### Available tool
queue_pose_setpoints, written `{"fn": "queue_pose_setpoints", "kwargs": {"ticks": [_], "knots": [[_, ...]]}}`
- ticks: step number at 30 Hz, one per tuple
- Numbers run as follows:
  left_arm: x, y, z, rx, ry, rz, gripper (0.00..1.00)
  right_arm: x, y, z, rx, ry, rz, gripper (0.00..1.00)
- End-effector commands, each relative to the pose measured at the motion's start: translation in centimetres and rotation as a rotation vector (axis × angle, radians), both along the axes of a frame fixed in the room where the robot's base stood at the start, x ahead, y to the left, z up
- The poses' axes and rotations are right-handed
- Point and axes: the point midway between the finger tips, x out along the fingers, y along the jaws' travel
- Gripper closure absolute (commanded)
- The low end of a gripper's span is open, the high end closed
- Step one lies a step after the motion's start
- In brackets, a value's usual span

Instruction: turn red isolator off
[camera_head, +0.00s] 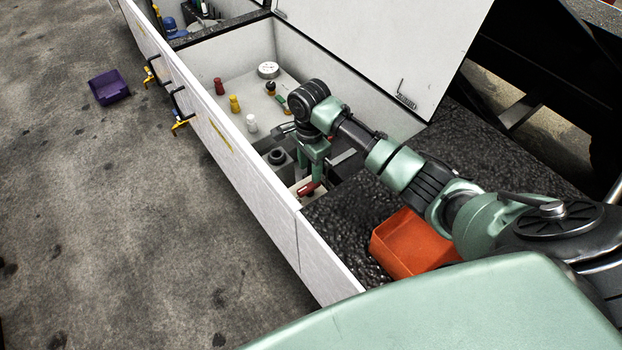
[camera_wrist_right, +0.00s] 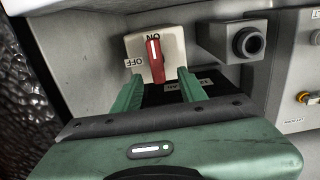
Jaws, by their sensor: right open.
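The red isolator handle (camera_wrist_right: 155,62) sits on a pale square plate (camera_wrist_right: 173,44) in the right wrist view. ON is marked above it and OFF at its left. The handle points up toward ON, with a slight tilt. My right gripper (camera_wrist_right: 163,85) is open, its two green fingers just below the handle, one on each side; I cannot tell whether they touch it. In the head view the red handle (camera_head: 308,188) shows beside my right gripper (camera_head: 313,172), inside the open compartment. My left gripper is not in view.
A dark round socket (camera_wrist_right: 247,42) stands right of the isolator. The compartment has a white front wall (camera_head: 235,150) and a raised lid (camera_head: 385,40). Red, yellow and white knobs and a gauge (camera_head: 268,69) lie farther back. An orange bin (camera_head: 405,245) sits on the dark ledge.

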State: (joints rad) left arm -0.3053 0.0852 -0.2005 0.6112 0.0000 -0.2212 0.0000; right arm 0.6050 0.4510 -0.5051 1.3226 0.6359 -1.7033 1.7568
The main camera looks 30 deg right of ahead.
Motion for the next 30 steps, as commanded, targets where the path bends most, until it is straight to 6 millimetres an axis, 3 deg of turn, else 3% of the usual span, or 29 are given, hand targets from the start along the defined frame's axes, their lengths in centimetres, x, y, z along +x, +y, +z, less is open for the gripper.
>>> {"fn": "queue_pose_setpoints", "kwargs": {"ticks": [4,12,23,27,28,30], "knots": [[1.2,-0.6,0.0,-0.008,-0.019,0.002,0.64,-0.1,0.1,-2.5,-0.001,0.004,0.002,0.58],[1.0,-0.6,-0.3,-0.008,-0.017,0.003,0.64,-0.1,0.1,-6.0,0.0,0.002,0.001,0.58],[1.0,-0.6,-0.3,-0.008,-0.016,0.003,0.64,-0.1,0.1,-6.7,0.0,0.0,0.002,0.58],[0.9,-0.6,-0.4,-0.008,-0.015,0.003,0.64,-0.1,0.1,-6.7,0.0,0.0,0.002,0.94],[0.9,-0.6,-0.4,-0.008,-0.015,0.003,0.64,-0.1,0.1,-6.7,0.0,0.0,0.002,1.0],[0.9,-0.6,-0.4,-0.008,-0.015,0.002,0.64,-0.1,0.1,-6.7,0.0,0.0,0.002,1.0]]}}
